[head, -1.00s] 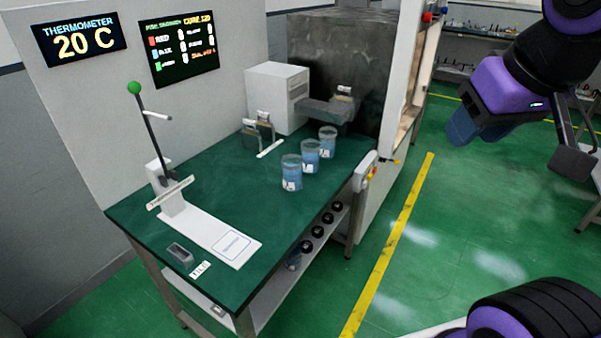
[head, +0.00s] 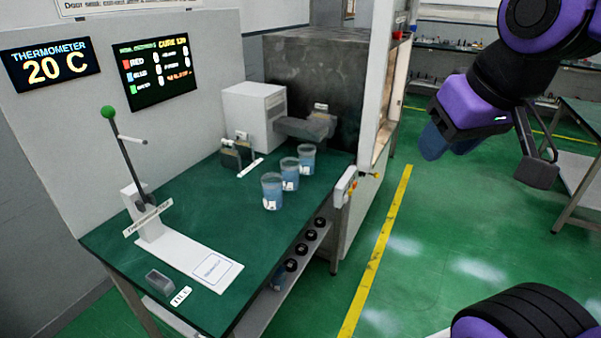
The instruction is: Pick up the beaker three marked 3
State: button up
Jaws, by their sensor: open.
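Three clear beakers with blue contents and small white labels stand upright in a diagonal row on the green bench top: the near beaker (head: 271,192), the middle beaker (head: 289,174) and the far beaker (head: 306,159). The label marks are too small to read, so I cannot tell which is marked 3. My gripper (head: 532,165) hangs at the upper right, over the floor and well to the right of the bench. It is open and apart from all the beakers. Its fingers are only partly clear.
The bench (head: 225,305) holds a stand with a green ball (head: 108,112), a white plate (head: 200,262) and a small grey tray (head: 159,281). A white box (head: 253,115) stands behind the beakers. A yellow floor line (head: 378,250) runs over open floor right of the bench.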

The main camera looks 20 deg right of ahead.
aim_at(273, 192)
jog(key=i+l+u, duration=0.15)
jog(key=u, duration=0.25)
jog(key=i+l+u, duration=0.2)
jog(key=u, duration=0.2)
jog(key=i+l+u, duration=0.25)
jog(key=u, duration=0.15)
